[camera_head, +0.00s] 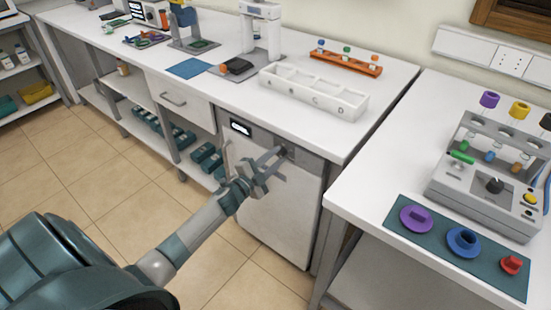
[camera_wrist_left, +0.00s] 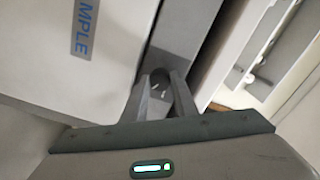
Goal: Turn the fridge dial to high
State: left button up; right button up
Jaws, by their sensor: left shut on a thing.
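The small fridge (camera_head: 280,215) stands under the counter, with a light door and a grey panel along its top. A dark display (camera_head: 240,127) is at the panel's left. The dial (camera_head: 285,149) is a small dark knob near the panel's right end. My left gripper (camera_head: 278,153) reaches it from the front, shut on the dial. In the left wrist view, the dial (camera_wrist_left: 160,77) shows partly between the tips of my left gripper (camera_wrist_left: 163,84). The fingers hide much of it, and I cannot read its setting. My right gripper is not in view.
The white counter (camera_head: 215,92) overhangs the fridge, with a white lettered tray (camera_head: 313,92) and an orange tube rack (camera_head: 345,62) on it. A second white table (camera_head: 367,180) with a grey device (camera_head: 480,190) stands right of the fridge. The tiled floor (camera_head: 80,165) is open at left.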

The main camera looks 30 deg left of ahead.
pick_arm(q)
jog(key=o, duration=1)
jog(key=shift+o, duration=0.2)
